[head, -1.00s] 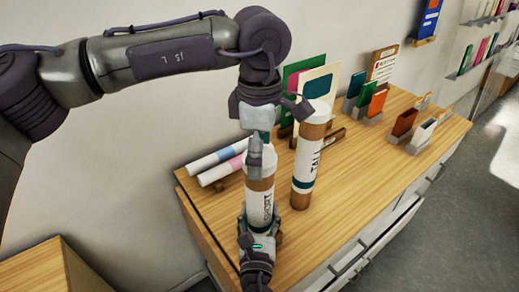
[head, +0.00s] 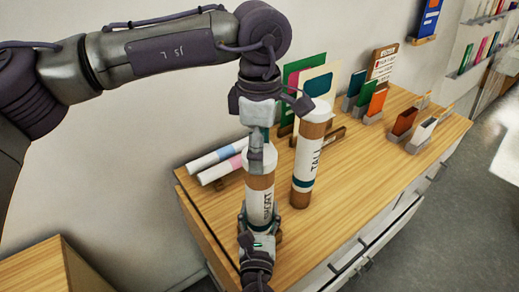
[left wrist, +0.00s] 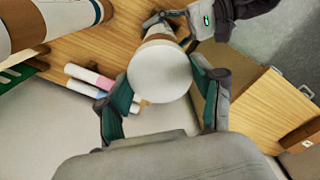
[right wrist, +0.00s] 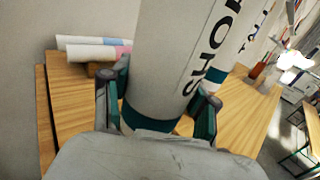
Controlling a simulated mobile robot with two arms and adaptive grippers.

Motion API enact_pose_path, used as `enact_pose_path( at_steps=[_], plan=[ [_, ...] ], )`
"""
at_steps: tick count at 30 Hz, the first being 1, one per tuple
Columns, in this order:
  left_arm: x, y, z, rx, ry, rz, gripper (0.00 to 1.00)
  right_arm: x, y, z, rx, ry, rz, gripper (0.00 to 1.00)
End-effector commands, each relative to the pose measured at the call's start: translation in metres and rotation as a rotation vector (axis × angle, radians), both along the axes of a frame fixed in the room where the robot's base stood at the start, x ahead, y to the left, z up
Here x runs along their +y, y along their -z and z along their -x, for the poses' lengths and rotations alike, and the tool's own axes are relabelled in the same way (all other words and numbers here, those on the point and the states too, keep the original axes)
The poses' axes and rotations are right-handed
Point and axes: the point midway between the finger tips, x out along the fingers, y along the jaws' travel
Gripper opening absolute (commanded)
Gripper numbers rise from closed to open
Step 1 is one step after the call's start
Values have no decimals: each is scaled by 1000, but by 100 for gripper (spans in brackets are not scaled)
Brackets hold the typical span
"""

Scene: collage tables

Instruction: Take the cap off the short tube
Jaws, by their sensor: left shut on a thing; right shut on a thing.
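The short tube (head: 262,207) stands upright near the table's front left, white with brown bands and SHORT lettering. Its white cap (head: 263,158) sits at its top, with no clear gap below it. My left gripper (head: 261,146) comes down from above and is shut on the cap; the left wrist view shows the round cap (left wrist: 160,75) between its fingers. My right gripper (head: 258,230) is shut around the tube's lower part; the right wrist view shows the tube body (right wrist: 178,60) between its fingers. The tall tube (head: 309,160) stands just to the right, apart from my grippers.
Two rolled white tubes (head: 216,164) with blue and pink bands lie behind on the left. Green and cream boards (head: 318,84) stand at the back. Small card holders (head: 405,122) are at the right. The wooden tabletop (head: 345,195) is clear at the front right.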

Motion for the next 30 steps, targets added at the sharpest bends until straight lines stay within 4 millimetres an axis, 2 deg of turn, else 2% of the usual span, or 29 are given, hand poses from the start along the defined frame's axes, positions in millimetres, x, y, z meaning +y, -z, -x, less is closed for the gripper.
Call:
enact_pose_path(
  at_steps=[12, 25, 30],
  plan=[
    [0, -15, 0, -1, 0, 0, 25, 0, 0, 0, 1, 0, 0, 0],
    [0, -18, 0, 0, 0, 1, 25, 0, 0, 0, 1, 0, 0, 0],
    [0, -33, 0, -2, 0, 1, 25, 0, 0, 0, 1, 0, 0, 0]
  ],
)
